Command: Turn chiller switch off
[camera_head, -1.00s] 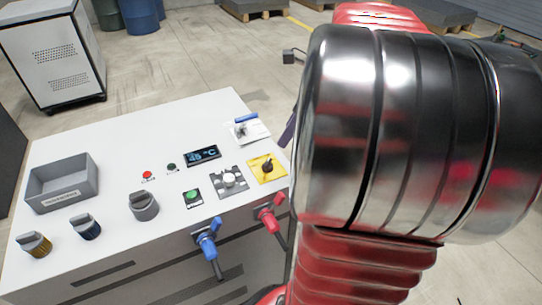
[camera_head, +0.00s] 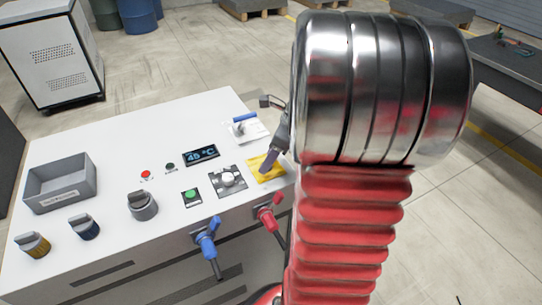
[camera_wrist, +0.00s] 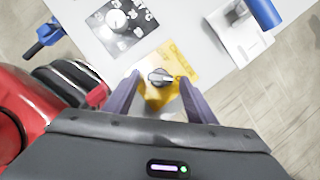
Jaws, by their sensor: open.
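The chiller switch is a dark rotary knob (camera_wrist: 160,75) on a yellow plate (camera_wrist: 186,62); the plate's lettering is too blurred to read. In the head view, the yellow plate (camera_head: 276,174) lies at the panel's right side, and the knob is hidden behind a finger. My gripper (camera_wrist: 159,81) is open, with one finger on each side of the knob in the wrist view. It also shows over the plate in the head view (camera_head: 266,165). I cannot tell whether the fingers touch the knob or how high they are above the plate.
A selector dial (camera_head: 228,181) and a green button (camera_head: 191,195) are left of the plate. A blue-handled valve (camera_head: 243,127) stands behind it. Blue (camera_head: 207,240) and red (camera_head: 268,213) levers stick out at the panel's front. A grey bin (camera_head: 62,182) sits at the left.

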